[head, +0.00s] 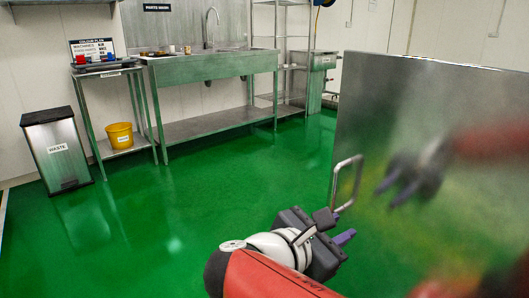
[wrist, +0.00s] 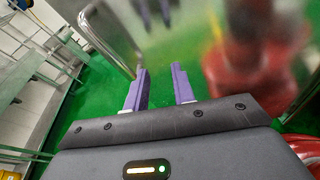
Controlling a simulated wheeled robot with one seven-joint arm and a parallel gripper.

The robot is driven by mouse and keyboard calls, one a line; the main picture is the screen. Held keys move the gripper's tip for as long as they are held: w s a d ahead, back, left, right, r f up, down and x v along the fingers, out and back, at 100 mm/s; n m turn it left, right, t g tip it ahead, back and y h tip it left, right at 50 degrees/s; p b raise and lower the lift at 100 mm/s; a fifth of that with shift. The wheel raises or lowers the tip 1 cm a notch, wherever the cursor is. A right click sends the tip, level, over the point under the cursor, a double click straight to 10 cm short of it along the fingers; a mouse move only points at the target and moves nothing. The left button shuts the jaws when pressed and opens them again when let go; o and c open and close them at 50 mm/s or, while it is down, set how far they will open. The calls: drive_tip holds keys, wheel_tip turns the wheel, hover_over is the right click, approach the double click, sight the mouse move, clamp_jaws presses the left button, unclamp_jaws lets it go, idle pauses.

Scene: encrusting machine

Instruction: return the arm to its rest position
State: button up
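My gripper (head: 342,226) is in the lower middle of the head view, beside a shiny metal panel (head: 420,120) with a bar handle (head: 346,183). In the wrist view my gripper (wrist: 160,88) shows two purple fingers standing apart, with nothing between them. The handle (wrist: 112,38) shows left of the fingers in the wrist view and is not between them. The panel mirrors my arm and fingers.
A steel sink bench (head: 210,65) and a side table (head: 105,70) stand along the back wall. A yellow bucket (head: 120,136) sits on the table's lower shelf, right of a waste bin (head: 57,150). Green floor (head: 190,200) between them and my arm is clear.

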drive_tip(key=s+d+f+m+g+y, duration=0.4)
drive_tip(key=s+f+m, duration=0.15)
drive_tip(key=m, duration=0.25)
drive_tip(key=s+a+f+m+y, duration=0.2)
drive_tip(key=a+f+m+y, duration=0.2)
drive_tip(key=m+y, duration=0.4)
drive_tip(key=m, duration=0.6)
drive_tip(key=shift+s+a+f+t+y, duration=0.15)
drive_tip(key=shift+s+f+t+y, duration=0.15)
drive_tip(key=shift+t, duration=0.1)
drive_tip(key=shift+w+a, duration=0.1)
